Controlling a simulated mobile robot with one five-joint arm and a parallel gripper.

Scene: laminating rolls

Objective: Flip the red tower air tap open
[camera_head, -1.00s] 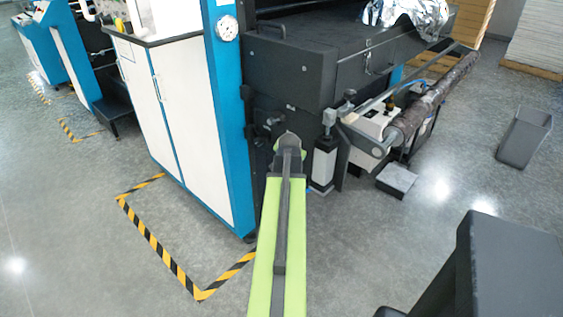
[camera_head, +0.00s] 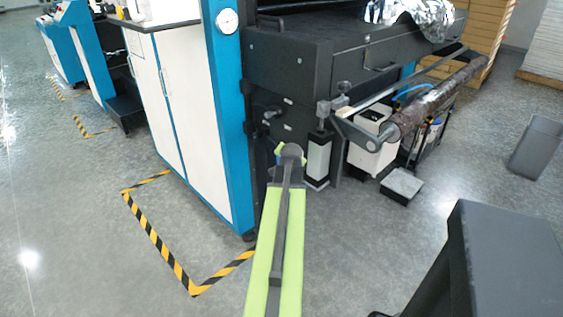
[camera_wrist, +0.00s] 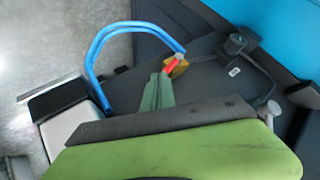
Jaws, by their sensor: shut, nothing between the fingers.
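The red tap handle (camera_wrist: 173,65) shows in the wrist view, on a small yellow brass-coloured body beside a dark machine plate. A blue hose (camera_wrist: 98,50) loops to it from the left. My gripper (camera_wrist: 160,78) is shut and empty; its grey-green fingers point up the picture, with the tips just below the red handle. I cannot tell whether they touch it. In the head view my green arm reaches toward the black machine (camera_head: 290,70). Its far end hides the gripper and the tap there.
A blue-edged white cabinet (camera_head: 185,110) stands left of the arm. Right of it are a white-and-black cylinder (camera_head: 318,160), a dark roll (camera_head: 435,95) and a low grey block (camera_head: 402,184). Hazard tape (camera_head: 160,245) marks open floor at front left. A grey bin (camera_head: 536,147) stands far right.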

